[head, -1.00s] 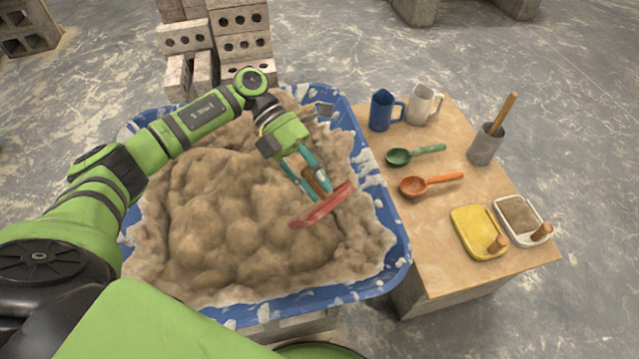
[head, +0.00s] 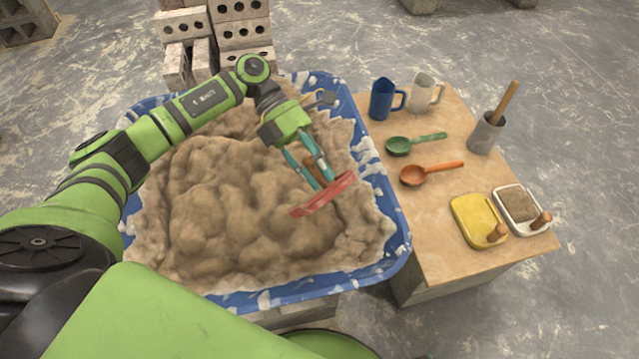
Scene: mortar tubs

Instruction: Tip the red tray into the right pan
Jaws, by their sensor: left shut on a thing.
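The red tray (head: 324,194) is held over the blue tub (head: 400,235), which is heaped with brown mortar (head: 225,215). My left gripper (head: 318,178) is shut on the tray's short wooden handle, partly hidden between the fingers. The tray is seen nearly edge-on and slopes down to the left. I cannot tell whether it carries mortar. Only one tub is in view. My right gripper is not in view.
The wooden table (head: 440,210) holds a blue jug (head: 382,101), a cream jug (head: 423,92), a green scoop (head: 398,146), an orange scoop (head: 413,176), a grey pot (head: 485,135), a yellow tray (head: 475,220) and a white tray (head: 518,205). Blocks (head: 240,30) stand behind the tub.

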